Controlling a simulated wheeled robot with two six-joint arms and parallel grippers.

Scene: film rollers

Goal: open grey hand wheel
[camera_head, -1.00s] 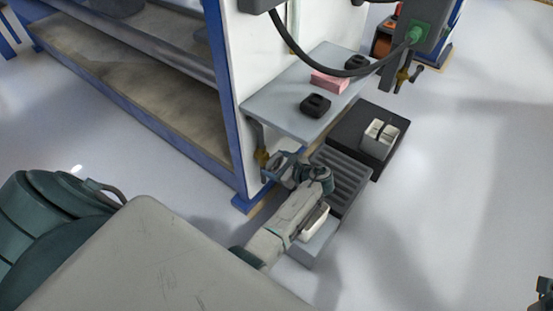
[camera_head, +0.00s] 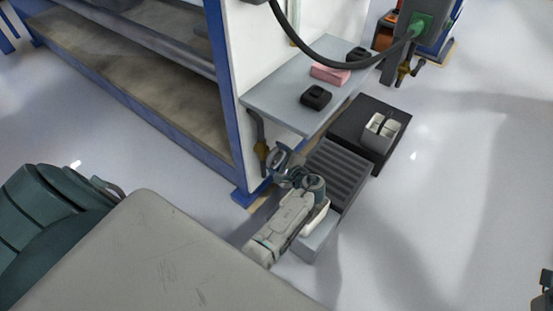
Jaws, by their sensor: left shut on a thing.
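A brass valve (camera_head: 262,150) sits on a pipe under the front corner of the grey shelf. The grey hand wheel (camera_head: 284,156) is beside it, small and partly covered by my gripper, so its edge is hard to separate from the fingers. My left gripper (camera_head: 278,167) reaches up from below and is shut on the hand wheel. How far the wheel is turned cannot be made out. My right gripper does not show clearly.
The grey shelf (camera_head: 285,98) above holds a black block (camera_head: 316,97) and a pink block (camera_head: 330,74). A ribbed grey step (camera_head: 338,172) stands close to the right of my arm. A black hose (camera_head: 320,60) hangs over the shelf.

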